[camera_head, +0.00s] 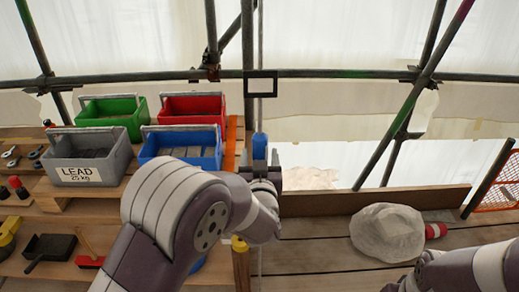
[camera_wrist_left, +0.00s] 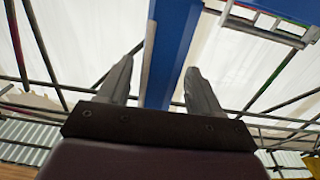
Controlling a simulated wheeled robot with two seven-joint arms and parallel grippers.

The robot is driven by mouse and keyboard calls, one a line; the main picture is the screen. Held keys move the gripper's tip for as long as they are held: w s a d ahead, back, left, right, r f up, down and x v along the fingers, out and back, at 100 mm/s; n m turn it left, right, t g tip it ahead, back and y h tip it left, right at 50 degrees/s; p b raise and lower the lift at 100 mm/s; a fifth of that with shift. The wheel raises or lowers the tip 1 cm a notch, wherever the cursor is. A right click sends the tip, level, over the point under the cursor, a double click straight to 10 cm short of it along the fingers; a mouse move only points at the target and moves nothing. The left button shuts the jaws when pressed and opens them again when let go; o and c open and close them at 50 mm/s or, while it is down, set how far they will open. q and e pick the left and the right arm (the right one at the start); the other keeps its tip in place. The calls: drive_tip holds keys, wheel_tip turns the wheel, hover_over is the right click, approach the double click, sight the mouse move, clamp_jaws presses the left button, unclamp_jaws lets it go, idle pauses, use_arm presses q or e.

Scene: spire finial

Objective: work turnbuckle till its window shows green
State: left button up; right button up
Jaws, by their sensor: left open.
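A thin vertical rod (camera_head: 260,40) runs down in front of the scaffold. A blue upright part (camera_head: 260,148) sits on its line, likely the turnbuckle or its handle. My left gripper (camera_head: 268,168) is at that blue part, largely hidden by my own wrist. In the left wrist view my left gripper (camera_wrist_left: 157,80) is open, with a blue bar (camera_wrist_left: 170,50) passing between its fingers. Gaps show at both sides; contact is not clear. A dark rectangular frame (camera_head: 260,74) is higher on the rod; no green shows in it.
Green (camera_head: 112,112), red (camera_head: 192,106), blue (camera_head: 182,146) and grey LEAD (camera_head: 88,150) crates stand at left. Scaffold poles (camera_head: 390,140) cross behind. A pale sack (camera_head: 387,232) lies on planks (camera_head: 310,258) at right, beside a small red object (camera_head: 436,230). My right arm shows at bottom right.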

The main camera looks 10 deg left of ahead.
use_arm(q)
drive_tip(key=shift+x, duration=1.05)
drive_tip(key=shift+w, duration=0.25)
drive_tip(key=c, duration=1)
drive_tip(key=shift+o, duration=0.2)
drive_tip(key=shift+n+y, duration=0.4)
drive_tip(key=shift+y, duration=0.2)
